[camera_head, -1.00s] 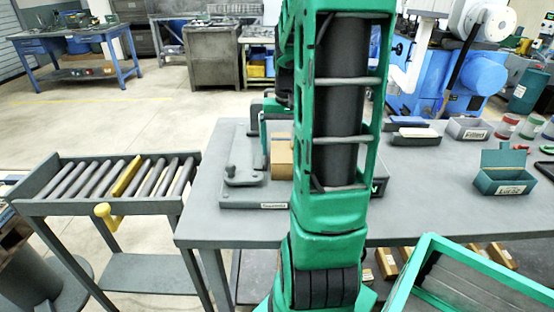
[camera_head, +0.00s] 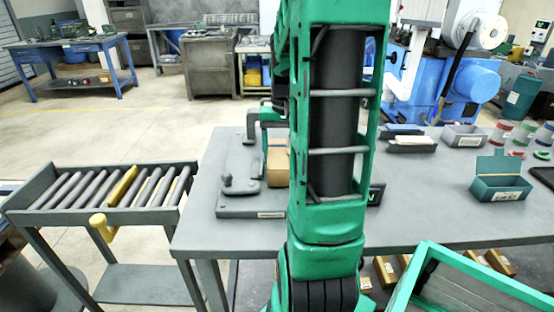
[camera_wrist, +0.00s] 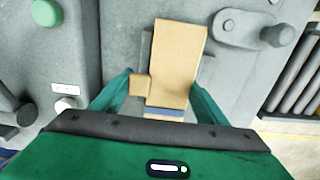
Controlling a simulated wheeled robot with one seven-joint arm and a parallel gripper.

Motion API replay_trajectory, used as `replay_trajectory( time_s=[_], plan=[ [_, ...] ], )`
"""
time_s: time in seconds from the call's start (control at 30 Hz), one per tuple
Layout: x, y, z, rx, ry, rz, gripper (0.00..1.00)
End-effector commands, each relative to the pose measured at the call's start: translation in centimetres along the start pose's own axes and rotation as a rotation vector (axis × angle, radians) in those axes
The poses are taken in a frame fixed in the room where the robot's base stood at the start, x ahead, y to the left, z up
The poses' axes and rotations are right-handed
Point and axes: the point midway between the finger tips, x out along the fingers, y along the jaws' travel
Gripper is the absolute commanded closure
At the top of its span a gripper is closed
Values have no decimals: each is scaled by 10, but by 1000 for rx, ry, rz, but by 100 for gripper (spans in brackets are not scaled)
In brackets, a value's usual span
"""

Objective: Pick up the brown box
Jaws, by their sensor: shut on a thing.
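The brown box (camera_head: 277,166) stands on the grey fixture plate (camera_head: 252,212) at the left end of the table, partly covered by my green arm in the head view. My gripper (camera_wrist: 162,88) has one green finger on each side and is shut on the box. In the head view my fingers are hidden behind the arm.
A grey clamp-like handle (camera_head: 241,184) stands left of the box on the plate. A roller stand (camera_head: 104,190) is left of the table. A green bin (camera_head: 500,186) and grey trays (camera_head: 464,135) stand to the right. The table's front middle is clear.

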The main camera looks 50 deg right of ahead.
Motion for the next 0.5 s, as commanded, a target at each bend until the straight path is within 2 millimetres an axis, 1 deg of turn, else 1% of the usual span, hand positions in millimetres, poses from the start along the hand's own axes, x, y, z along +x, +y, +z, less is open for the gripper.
replay_trajectory(
  time_s=[0.3,0.5],
  plan=[
    [-34,0,0,0,3,0,54],
    [-47,-9,22,-2,2,-1,54]
  ],
)
